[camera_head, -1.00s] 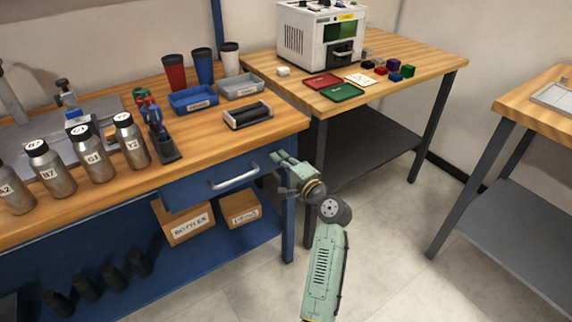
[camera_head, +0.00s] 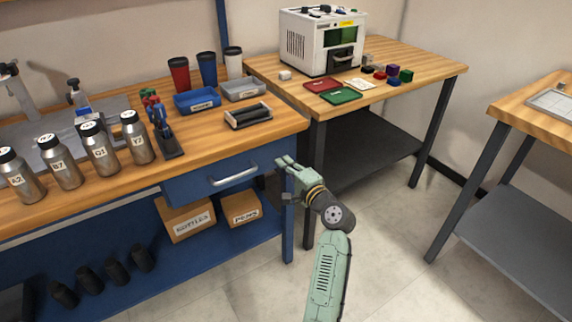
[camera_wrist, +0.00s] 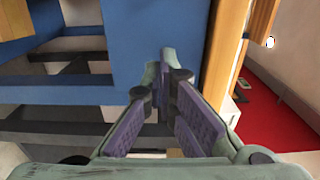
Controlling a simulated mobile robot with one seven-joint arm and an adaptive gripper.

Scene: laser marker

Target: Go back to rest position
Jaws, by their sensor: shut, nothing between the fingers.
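My gripper (camera_head: 284,163) is in front of the right end of the blue workbench, near the drawer (camera_head: 225,178) and its handle. In the camera_wrist view my gripper (camera_wrist: 166,65) has its fingers together with nothing between them. Behind the fingers is the blue panel of the workbench (camera_wrist: 190,25). My arm reaches up from the bottom of the camera_head view over open floor. I cannot tell whether the fingers touch the bench.
The wooden bench top (camera_head: 215,135) carries several steel bottles, cups and bins. A white laser machine (camera_head: 322,40) stands on the rear table, with a red tray (camera_head: 323,84) and a green tray (camera_head: 340,97). Another table (camera_head: 540,125) is at right. Floor between (camera_head: 400,225) is clear.

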